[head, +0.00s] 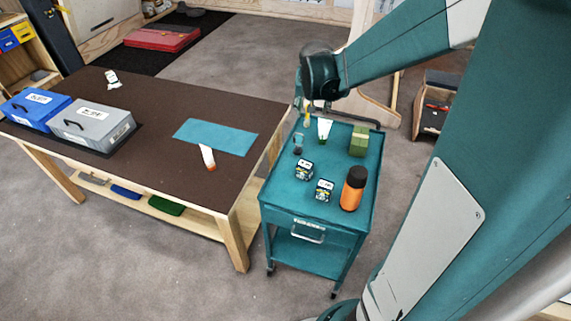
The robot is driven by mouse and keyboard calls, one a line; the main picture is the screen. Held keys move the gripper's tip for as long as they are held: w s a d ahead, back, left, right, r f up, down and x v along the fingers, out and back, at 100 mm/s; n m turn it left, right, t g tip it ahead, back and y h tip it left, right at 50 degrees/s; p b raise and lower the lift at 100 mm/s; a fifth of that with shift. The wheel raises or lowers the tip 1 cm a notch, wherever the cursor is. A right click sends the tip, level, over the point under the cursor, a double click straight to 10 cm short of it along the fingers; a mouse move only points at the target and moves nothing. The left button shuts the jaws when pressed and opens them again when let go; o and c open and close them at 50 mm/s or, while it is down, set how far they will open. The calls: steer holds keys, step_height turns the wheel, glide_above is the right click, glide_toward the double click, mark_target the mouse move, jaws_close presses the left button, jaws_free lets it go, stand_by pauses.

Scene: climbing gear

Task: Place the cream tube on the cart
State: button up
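A white tube with an orange cap (208,157) lies on the brown table at the front edge of a teal mat. Another white tube with a green lower end (324,129) is at the far part of the teal cart (280,196); I cannot tell whether it stands on the cart top or is held just above it. I cannot tell which tube is the cream tube. My gripper (304,122) is over the far left part of the cart, close to the green-ended tube. Its fingers are small and partly hidden, so its opening is unclear.
The cart also bears two small dark jars (304,169), an orange bottle (353,188) and a green block (359,140). Its front left top is clear. The brown table (160,125) carries a blue case (35,108), a grey case (92,124) and the teal mat (216,136).

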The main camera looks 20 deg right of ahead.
steer(key=s+a+r+n+t+y, duration=0.1)
steer(key=s+a+r+n, duration=0.1)
steer(key=s+a+r, duration=0.35)
steer(key=s+a+r+n, duration=0.1)
steer(key=s+a+r, duration=0.2)
steer(key=s+a, duration=0.4)
steer(key=s+a+n+t+y, duration=0.1)
steer(key=s+a+n, duration=0.3)
steer(key=s+a, duration=0.6)
steer(key=s+y, duration=0.1)
steer(key=s, duration=0.3)
steer(key=shift+s+a, duration=0.3)
steer(key=shift+a, duration=0.1)
